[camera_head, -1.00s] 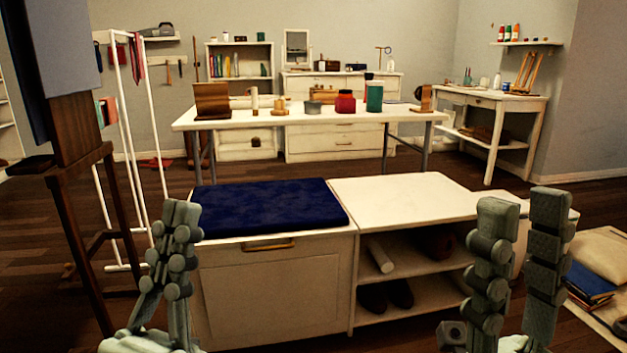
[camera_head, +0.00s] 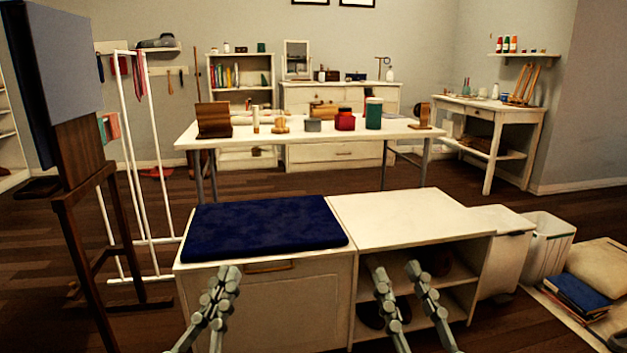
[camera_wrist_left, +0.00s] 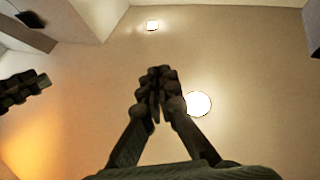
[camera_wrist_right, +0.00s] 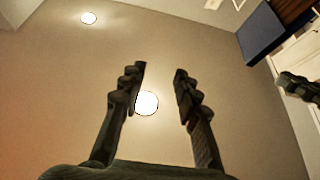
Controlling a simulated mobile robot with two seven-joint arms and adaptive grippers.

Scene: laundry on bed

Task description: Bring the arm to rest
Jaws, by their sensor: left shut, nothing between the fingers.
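My left gripper (camera_head: 228,272) points up in the head view, in front of the white bench's left cabinet door. Its fingertips are together and nothing is between them, as the left wrist view (camera_wrist_left: 160,78) also shows. My right gripper (camera_head: 395,268) points up in front of the bench's open shelves. Its two fingers stand apart and empty, with only wall and a round ceiling light behind them in the right wrist view (camera_wrist_right: 160,75). Both grippers are apart from each other and hold nothing.
The white bench (camera_head: 410,215) with a dark blue cushion (camera_head: 265,227) stands in front. A dark wooden easel (camera_head: 75,190) and a white rack (camera_head: 125,150) are at left. Bins (camera_head: 548,245) and a blue book (camera_head: 577,293) lie at right. A long table (camera_head: 300,132) stands behind.

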